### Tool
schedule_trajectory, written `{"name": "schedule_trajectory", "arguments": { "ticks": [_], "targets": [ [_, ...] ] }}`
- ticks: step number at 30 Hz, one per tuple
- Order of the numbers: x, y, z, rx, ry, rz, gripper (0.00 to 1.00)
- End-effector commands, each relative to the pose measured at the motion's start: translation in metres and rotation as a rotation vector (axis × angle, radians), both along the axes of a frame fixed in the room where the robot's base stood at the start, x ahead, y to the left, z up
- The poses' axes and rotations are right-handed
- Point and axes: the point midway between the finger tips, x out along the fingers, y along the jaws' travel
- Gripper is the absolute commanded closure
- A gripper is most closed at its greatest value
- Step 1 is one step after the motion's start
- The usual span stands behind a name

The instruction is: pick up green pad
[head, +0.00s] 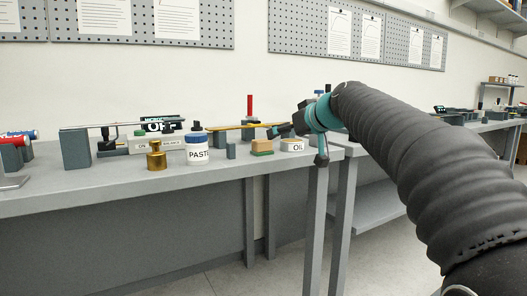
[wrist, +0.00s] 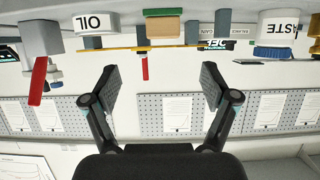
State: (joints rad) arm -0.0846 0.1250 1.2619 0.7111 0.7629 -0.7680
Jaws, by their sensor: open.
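The green pad (head: 262,153) lies on the grey bench in the head view, under a tan block, between a small grey block and the OIL tin. The wrist view is upside down and shows the green pad (wrist: 163,12) as a thin strip at the top, with the tan block (wrist: 163,28) on its bench-away side. My gripper (head: 279,131) is above and near the pad in the head view. In the wrist view my gripper (wrist: 163,82) is open and empty, its fingers spread wide, with the pad beyond them.
The OIL tin (head: 292,145) stands right of the pad. A white PASTE jar (head: 197,151) and a brass weight (head: 156,158) stand to its left. A yellow bar (head: 232,127) runs behind. The front bench edge (head: 240,172) has free room.

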Motion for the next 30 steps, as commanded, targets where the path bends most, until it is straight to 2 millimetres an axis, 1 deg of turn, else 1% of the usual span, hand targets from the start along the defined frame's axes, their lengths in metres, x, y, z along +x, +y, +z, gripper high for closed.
{"name": "schedule_trajectory", "arguments": {
  "ticks": [12,15,20,22,27,30],
  "targets": [
    [0.053,0.036,-0.026,0.001,0.002,0.001,0.15],
    [0.059,0.04,-0.029,0.0,0.0,0.0,0.15],
    [0.065,0.045,-0.033,0.0,0.001,0.001,0.15],
    [0.069,0.05,-0.035,0.0,0.002,0.002,0.15],
    [0.086,0.066,-0.044,0.0,0.002,0.001,0.15],
    [0.095,0.071,-0.048,-0.001,0.001,0.0,0.15]
  ]
}}
